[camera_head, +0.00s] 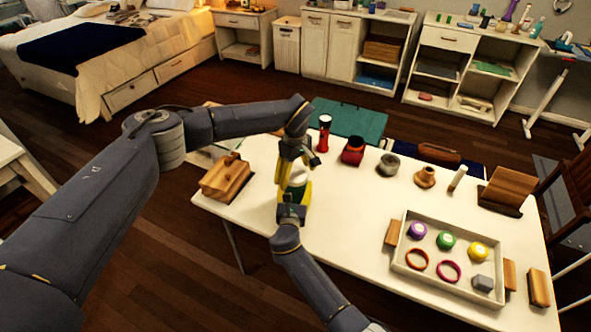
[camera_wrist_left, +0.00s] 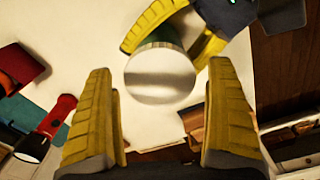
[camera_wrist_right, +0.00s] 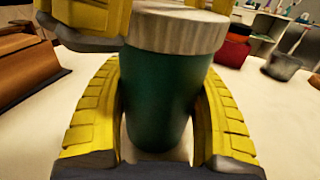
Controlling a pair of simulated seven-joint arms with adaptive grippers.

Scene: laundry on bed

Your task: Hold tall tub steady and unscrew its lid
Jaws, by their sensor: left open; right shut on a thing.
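The tall tub has a dark green body (camera_wrist_right: 157,95) and stands upright on the table, seen close in the right wrist view. Its whitish ribbed lid (camera_wrist_right: 178,30) is on top; in the left wrist view the lid (camera_wrist_left: 160,75) shows from above as a pale disc. My right gripper (camera_wrist_right: 158,130) is shut around the tub's body, one yellow finger on each side. My left gripper (camera_wrist_left: 165,110) is open above the tub, its fingers to either side of the lid and apart from it. In the head view my grippers hide most of the tub.
A tray (camera_head: 415,272) with colored lids and rings lies at right. Table between is clear.

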